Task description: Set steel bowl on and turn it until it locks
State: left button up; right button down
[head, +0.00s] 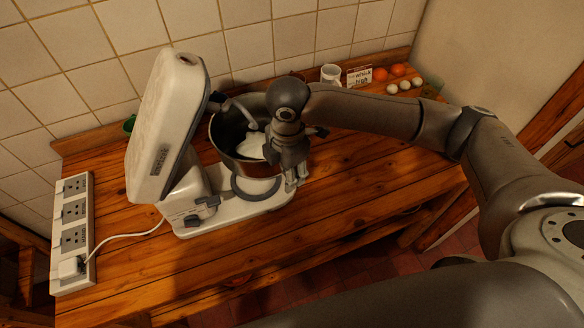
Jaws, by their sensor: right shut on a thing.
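The steel bowl (226,134) is above the base of the white stand mixer (190,150), beside its column. Something white lies in the bowl. The mixer's head is tilted up, with a hook-like tool (241,112) reaching down over the bowl. A dark ring on the mixer base (240,193) shows below the bowl. I cannot tell whether the bowl touches it. My right gripper (292,180) is at the bowl's right side, shut on the bowl. Its fingers and part of the rim are hidden by the wrist. My left gripper is not in view.
A power strip (74,225) with the mixer's cord plugged in lies at the left table end. A white mug (331,74), a small sign (359,77), and several eggs (404,84) stand at the back, along the tiled wall. The front of the wooden table (330,215) is clear.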

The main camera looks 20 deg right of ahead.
jog(key=shift+w+a+r+n+p, duration=0.15)
jog(key=shift+w+n+p, duration=0.1)
jog(key=shift+n, duration=0.35)
jog(key=shift+w+a+r+n+p, duration=0.1)
jog(key=shift+w+n+p, duration=0.1)
jog(key=shift+n, duration=0.4)
jog(key=shift+r+p, duration=0.1)
jog(key=shift+p, duration=0.2)
jog(key=shift+f+b, duration=1.1)
jog(key=shift+f, duration=1.7)
jog(key=shift+f+p, duration=0.1)
jog(key=shift+p, duration=0.7)
jog(key=shift+f, duration=0.5)
jog(key=shift+s+f, duration=0.2)
jog(key=shift+f, duration=0.15)
jog(key=shift+s+a+p, duration=0.1)
jog(key=shift+p, duration=0.35)
